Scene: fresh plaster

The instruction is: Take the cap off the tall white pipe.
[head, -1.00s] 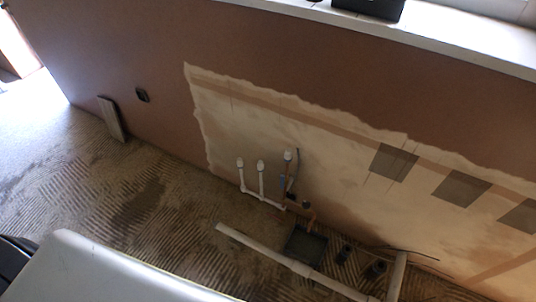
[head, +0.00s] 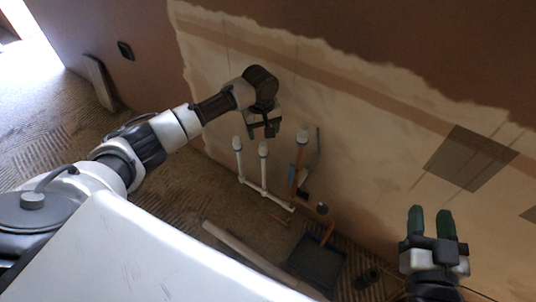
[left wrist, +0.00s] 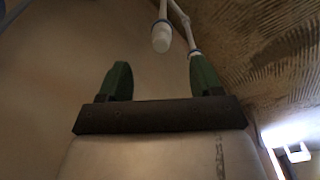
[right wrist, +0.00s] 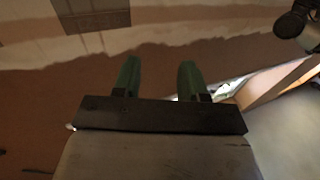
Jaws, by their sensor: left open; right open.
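Two white pipes with white caps, a left one (head: 240,166) and a middle one (head: 263,172), rise from a white pipe along the floor. I cannot tell surely which is the tall one. My left gripper (head: 261,134) is open and empty, just above and near the left cap (head: 238,142) and the middle cap (head: 263,148). In the left wrist view one white cap (left wrist: 161,38) shows beyond the gap between the fingers; another white pipe is partly hidden by the right finger. My right gripper (head: 431,212) is open and empty, far right of the pipes.
The plastered wall (head: 350,130) is close behind. A board (head: 100,82) leans at left.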

